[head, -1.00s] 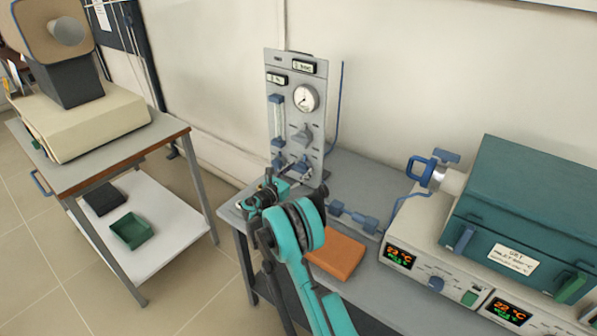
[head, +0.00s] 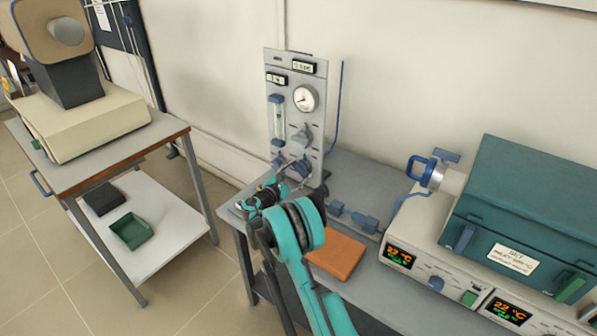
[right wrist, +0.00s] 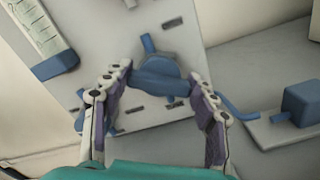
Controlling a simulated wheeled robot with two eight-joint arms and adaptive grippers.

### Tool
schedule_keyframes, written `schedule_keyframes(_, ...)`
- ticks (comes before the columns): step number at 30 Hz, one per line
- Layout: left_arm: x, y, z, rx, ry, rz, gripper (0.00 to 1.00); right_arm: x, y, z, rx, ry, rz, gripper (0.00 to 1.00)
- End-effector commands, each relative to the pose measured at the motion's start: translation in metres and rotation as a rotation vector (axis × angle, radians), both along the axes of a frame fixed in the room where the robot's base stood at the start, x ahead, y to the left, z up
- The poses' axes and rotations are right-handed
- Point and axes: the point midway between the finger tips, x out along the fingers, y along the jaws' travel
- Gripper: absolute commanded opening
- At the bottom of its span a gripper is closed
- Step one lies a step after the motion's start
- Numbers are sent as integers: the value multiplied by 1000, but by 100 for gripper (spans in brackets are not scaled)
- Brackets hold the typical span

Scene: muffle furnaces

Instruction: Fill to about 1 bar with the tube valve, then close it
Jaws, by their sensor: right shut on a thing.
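A light grey gas panel (head: 313,152) stands upright at the back of the bench. It carries a round white pressure gauge (head: 306,98) with a dark needle, too small to read exactly. A clear flow tube (head: 278,120) with blue ends is left of the gauge. My right gripper (head: 291,172) is at the panel's lower part. In the right wrist view its fingers (right wrist: 160,92) are shut on a blue valve handle (right wrist: 160,85), one on each side. My left gripper is not in view.
An orange pad (head: 336,256) lies on the bench by my arm. A blue pipe fitting (head: 352,216) lies right of the panel. A teal furnace (head: 530,190) stands at right. A side table (head: 165,140) stands at left, with floor between.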

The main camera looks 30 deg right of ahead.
Motion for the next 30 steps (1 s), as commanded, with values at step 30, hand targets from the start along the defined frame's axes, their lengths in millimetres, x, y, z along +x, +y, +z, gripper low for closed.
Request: schedule_keyframes(30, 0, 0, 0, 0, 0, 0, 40, -1, -1, -2, 338, -816, -1, 29)
